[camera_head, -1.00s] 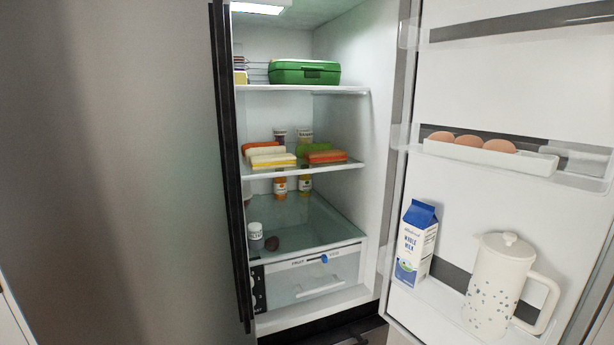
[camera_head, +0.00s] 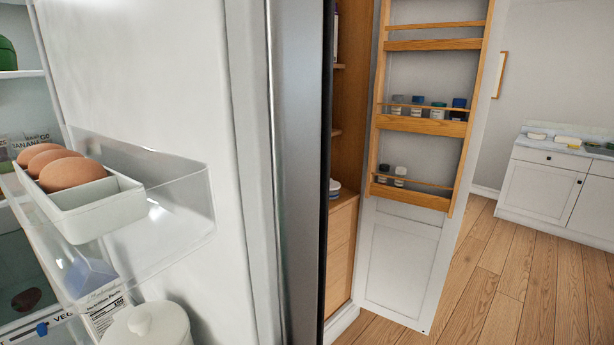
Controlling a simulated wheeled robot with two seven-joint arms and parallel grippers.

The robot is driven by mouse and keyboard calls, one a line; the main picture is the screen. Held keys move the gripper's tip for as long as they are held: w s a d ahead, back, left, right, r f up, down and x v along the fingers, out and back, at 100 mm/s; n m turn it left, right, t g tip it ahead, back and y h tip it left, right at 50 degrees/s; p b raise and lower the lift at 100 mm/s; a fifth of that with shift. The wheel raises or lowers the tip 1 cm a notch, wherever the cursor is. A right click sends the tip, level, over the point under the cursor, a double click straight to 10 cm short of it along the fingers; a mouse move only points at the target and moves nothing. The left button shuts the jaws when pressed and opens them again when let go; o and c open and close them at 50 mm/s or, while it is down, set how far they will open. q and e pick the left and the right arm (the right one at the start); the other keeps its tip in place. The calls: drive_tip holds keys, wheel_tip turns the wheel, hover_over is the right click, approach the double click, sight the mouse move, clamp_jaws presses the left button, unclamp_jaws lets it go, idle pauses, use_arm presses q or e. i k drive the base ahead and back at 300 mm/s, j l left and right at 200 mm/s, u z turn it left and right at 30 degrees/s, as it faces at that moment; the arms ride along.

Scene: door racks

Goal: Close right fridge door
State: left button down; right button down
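The right fridge door (camera_head: 150,80) stands open close in front of me. Its white inner side faces left and its grey outer side (camera_head: 297,150) shows to the right of the door edge. A clear door shelf (camera_head: 180,185) carries a white egg tray (camera_head: 105,205) with several brown eggs (camera_head: 72,173). Below it are a milk carton (camera_head: 105,312) and the lid of a white pitcher (camera_head: 150,325). A strip of the fridge interior (camera_head: 22,105) shows at the far left. Neither gripper is in view.
A wooden cupboard (camera_head: 345,130) stands open beyond the fridge door, its white door (camera_head: 405,265) swung out with wooden racks (camera_head: 420,126) holding several jars. A white cabinet (camera_head: 545,190) stands at the back right. The wooden floor (camera_head: 490,290) at the right is clear.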

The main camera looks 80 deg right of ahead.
sight(221, 110)
drive_tip(key=k+l, duration=0.15)
drive_tip(key=l, duration=0.2)
drive_tip(key=k+l, duration=0.1)
drive_tip(key=l, duration=0.2)
drive_tip(key=k+l, duration=0.15)
drive_tip(key=l, duration=0.2)
drive_tip(key=k+l, duration=0.15)
drive_tip(key=l, duration=0.2)
drive_tip(key=k+l, duration=0.1)
drive_tip(key=l, duration=0.25)
